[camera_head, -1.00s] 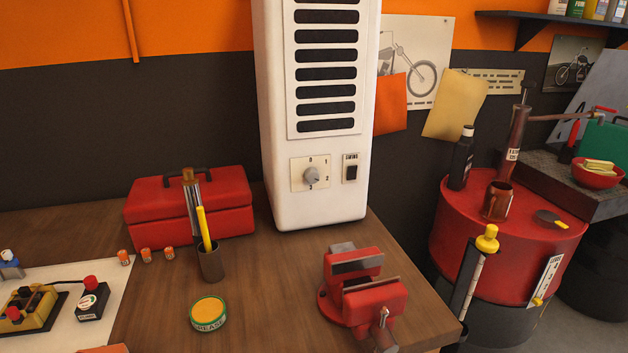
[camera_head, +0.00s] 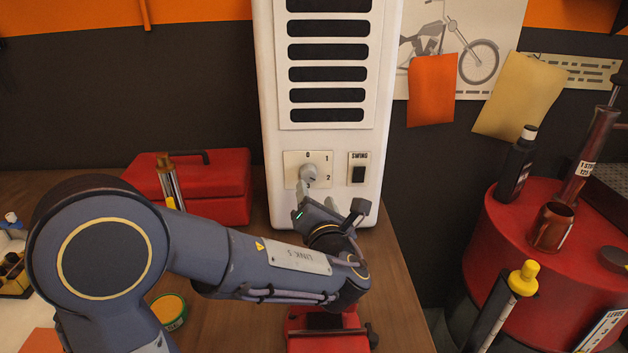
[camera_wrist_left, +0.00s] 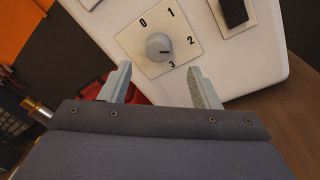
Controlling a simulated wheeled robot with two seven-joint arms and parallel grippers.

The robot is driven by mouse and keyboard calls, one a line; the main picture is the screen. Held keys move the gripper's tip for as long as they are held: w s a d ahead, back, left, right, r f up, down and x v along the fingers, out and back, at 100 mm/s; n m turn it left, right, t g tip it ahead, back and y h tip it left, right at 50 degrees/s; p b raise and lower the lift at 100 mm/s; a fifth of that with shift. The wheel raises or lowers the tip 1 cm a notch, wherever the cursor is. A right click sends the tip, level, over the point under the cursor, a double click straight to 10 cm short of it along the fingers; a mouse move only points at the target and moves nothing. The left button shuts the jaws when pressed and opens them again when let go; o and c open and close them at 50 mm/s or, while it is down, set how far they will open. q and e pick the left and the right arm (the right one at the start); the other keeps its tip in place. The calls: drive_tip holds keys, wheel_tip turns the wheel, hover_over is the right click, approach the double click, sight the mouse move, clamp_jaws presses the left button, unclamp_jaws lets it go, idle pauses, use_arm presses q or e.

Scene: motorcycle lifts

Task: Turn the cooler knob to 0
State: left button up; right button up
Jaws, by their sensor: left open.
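The white cooler (camera_head: 268,100) stands at the back of the bench. Its grey round knob (camera_head: 308,173) sits on a pale dial plate marked 0 to 3. In the left wrist view the knob (camera_wrist_left: 159,47) has a dark pointer mark that seems to lie between 2 and 3. My left gripper (camera_head: 316,197) is just below and in front of the knob. In the left wrist view its two fingers (camera_wrist_left: 160,78) are apart and empty, with the knob beyond and between them, seemingly not touched. My arm hides the dial's lower part in the head view. My right gripper is not seen.
A black swing switch (camera_head: 358,174) is right of the dial. A red toolbox (camera_head: 215,185) stands left of the cooler. A red vise (camera_head: 310,342) is partly hidden under my left arm. A red drum (camera_head: 505,235) with bottles stands at right.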

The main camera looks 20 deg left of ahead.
sight(309, 178)
use_arm(q)
drive_tip(key=x, duration=0.7)
drive_tip(key=shift+a+p, duration=0.15)
drive_tip(key=shift+p, duration=0.25)
drive_tip(key=shift+c, duration=0.5)
drive_tip(key=c, duration=0.9)
